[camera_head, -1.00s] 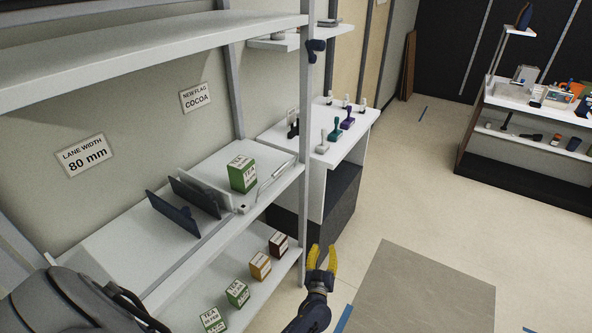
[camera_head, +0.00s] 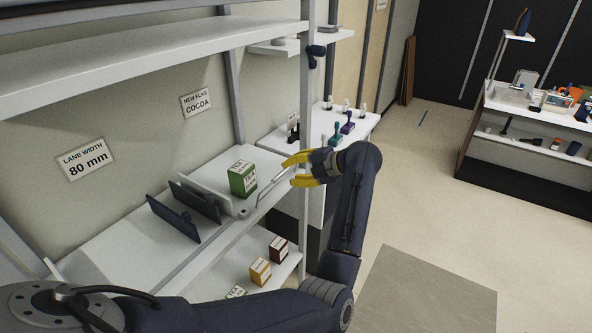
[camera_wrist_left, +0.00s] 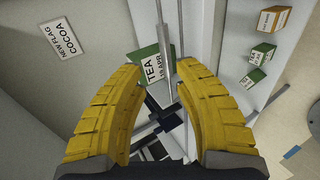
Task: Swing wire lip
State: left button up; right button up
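The wire lip (camera_head: 268,190) is a thin pale wire bar on the front edge of the upper lane shelf, beside a green TEA box (camera_head: 242,178). My left gripper (camera_head: 286,172) has yellow fingers spread apart, pointing left at the far end of the wire lip. In the left wrist view the gripper (camera_wrist_left: 165,85) is open, and the TEA box (camera_wrist_left: 151,67) with thin grey bars shows between and beyond the fingers. I cannot tell whether a finger touches the wire. My right gripper is not in view.
Dark divider plates (camera_head: 173,216) stand on the shelf left of the TEA box. A grey upright post (camera_head: 305,110) rises close to my gripper. Several boxes, including a yellow one (camera_head: 260,271), sit on the lower shelf. A side counter (camera_head: 275,138) holds handled tools.

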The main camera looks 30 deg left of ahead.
aim_at(282, 174)
pick_arm(q)
jog(key=shift+w+d+r+h, duration=0.2)
jog(key=shift+d+h, duration=0.25)
jog(key=shift+h, duration=0.15)
jog(key=shift+o, duration=0.3)
jog(key=x, duration=0.7)
jog(key=shift+w+a+f, duration=0.1)
jog(key=shift+a+f, duration=0.1)
jog(key=shift+a, duration=0.05)
grip_shut()
